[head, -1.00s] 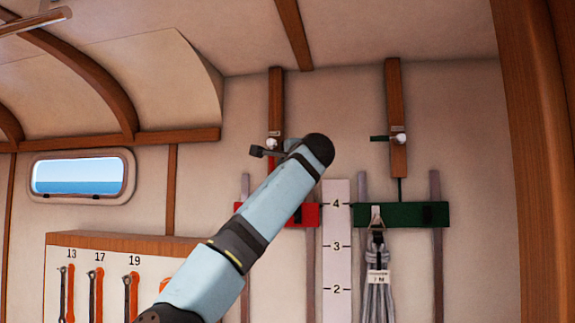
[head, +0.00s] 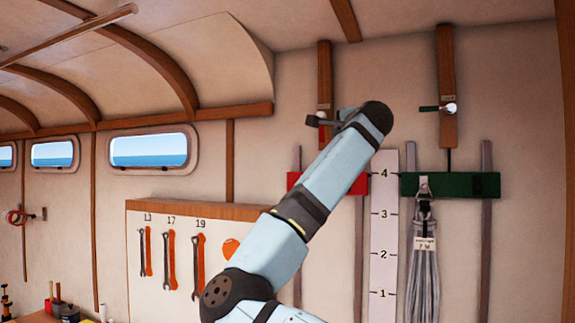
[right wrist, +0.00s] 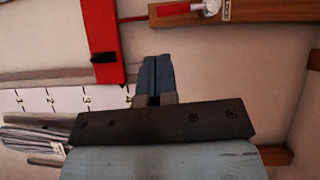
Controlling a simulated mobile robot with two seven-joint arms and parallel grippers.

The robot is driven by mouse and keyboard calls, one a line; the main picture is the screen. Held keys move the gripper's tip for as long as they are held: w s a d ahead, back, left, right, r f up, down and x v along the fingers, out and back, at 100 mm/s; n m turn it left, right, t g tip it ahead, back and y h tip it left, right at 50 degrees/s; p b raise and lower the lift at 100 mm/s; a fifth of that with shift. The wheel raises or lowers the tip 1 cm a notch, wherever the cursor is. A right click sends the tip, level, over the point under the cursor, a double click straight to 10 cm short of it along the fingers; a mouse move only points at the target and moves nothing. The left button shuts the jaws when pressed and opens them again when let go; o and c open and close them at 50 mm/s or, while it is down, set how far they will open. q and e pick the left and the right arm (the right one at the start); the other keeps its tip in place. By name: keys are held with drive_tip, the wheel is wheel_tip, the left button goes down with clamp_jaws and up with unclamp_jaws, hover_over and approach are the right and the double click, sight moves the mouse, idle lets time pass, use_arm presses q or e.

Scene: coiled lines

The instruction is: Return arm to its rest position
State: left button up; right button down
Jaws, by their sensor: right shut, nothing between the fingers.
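My right arm (head: 318,185) rises across the middle of the head view, in front of the wall. The fingertips point towards the wall near a red bar (right wrist: 98,35); I cannot tell the gap. In the head view the fingers are hard to make out. My left gripper is not in view.
A green bar (head: 450,186) carries a hanging grey coiled line (head: 424,275) at the right. A white numbered scale (head: 383,240) stands between the bars. White knobs (head: 449,109) sit on wooden strips. A wrench board (head: 150,225) is at the left.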

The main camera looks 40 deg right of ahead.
drive_tip(key=shift+s+r, duration=0.1)
drive_tip(key=shift+s, duration=0.05)
drive_tip(key=w+a+f+n+h, duration=0.1)
drive_tip(key=w+f+n, duration=0.1)
drive_tip(key=w+f, duration=0.35)
drive_tip(key=w+a+f+n, duration=0.2)
drive_tip(key=f, duration=0.6)
drive_tip(key=w+a+f+n+y, duration=0.1)
drive_tip(key=a+f+n, duration=0.35)
drive_tip(key=f, duration=0.85)
drive_tip(key=a+f+n+y, duration=0.2)
drive_tip(key=a+f+n, duration=0.3)
drive_tip(key=f, duration=0.7)
drive_tip(key=w+a+f+n+y, duration=0.1)
drive_tip(key=a+f+n, duration=0.4)
drive_tip(key=f, duration=0.8)
drive_tip(key=s+a+f+n+g+y, duration=0.1)
drive_tip(key=s+a+f+n+y, duration=0.1)
drive_tip(key=s+a+f, duration=0.6)
drive_tip(key=s+a+f+n+g+y+p, duration=0.1)
drive_tip(key=s+a+f+n+y, duration=0.15)
drive_tip(key=s+f, duration=0.55)
drive_tip(key=s+a+f+n+y, duration=0.1)
drive_tip(key=s+a+f+y, duration=0.1)
drive_tip(key=s+a+f, duration=0.65)
drive_tip(key=s+a+f+n+g+y, duration=0.2)
drive_tip(key=s+a+f, duration=0.3)
drive_tip(key=s+f, duration=0.4)
drive_tip(key=shift+s, duration=0.8)
drive_tip(key=shift+d, duration=0.1)
